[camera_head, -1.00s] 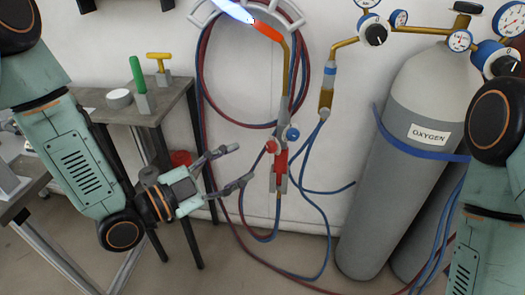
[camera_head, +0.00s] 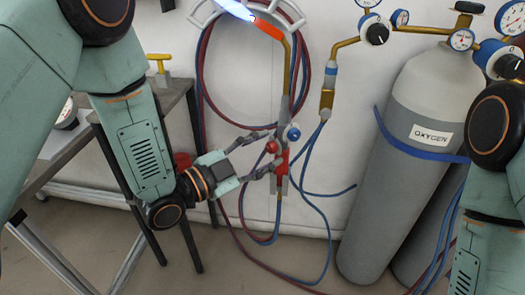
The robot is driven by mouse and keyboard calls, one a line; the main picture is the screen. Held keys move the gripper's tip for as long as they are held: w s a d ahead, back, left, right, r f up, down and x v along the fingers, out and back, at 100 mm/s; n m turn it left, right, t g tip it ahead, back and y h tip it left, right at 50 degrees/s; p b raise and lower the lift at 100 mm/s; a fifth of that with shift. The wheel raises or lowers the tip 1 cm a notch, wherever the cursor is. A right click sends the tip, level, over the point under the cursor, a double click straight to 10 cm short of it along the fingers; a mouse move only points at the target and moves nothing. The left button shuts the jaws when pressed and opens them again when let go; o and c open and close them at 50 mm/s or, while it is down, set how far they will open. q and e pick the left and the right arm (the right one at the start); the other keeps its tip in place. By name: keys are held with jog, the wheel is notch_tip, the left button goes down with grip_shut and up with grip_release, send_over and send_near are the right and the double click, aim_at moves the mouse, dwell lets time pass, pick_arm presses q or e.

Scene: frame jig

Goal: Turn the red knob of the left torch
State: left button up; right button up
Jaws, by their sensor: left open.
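The left torch (camera_head: 282,161) hangs upright against the wall, with a red body, a brass neck, an orange tip and a blue-white flame at the top. Its red knob (camera_head: 272,147) sticks out on the left side, and a blue knob (camera_head: 293,133) is on the right. My left gripper (camera_head: 272,151) is open, its two fingers reaching right around the red knob, one above and one below. I cannot tell whether they touch it. My right arm shows at the right edge; its gripper is out of view.
A grey oxygen cylinder (camera_head: 405,190) with gauges stands at the right. Red and blue hoses (camera_head: 325,240) hang below the torches. A grey table (camera_head: 170,100) with a yellow-handled tool (camera_head: 160,62) stands left.

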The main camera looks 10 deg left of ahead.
pick_arm(q)
jog(key=shift+c, duration=0.2)
grip_shut()
dwell(0.5)
jog(key=m+b, duration=0.1)
jog(key=m, duration=0.3)
jog(key=shift+f+m+b, duration=0.15)
jog(key=shift+m+b, duration=0.2)
jog(key=shift+m, duration=0.05)
jog(key=m+b, duration=0.2)
jog(key=m, duration=0.2)
jog(key=shift+m, duration=0.4)
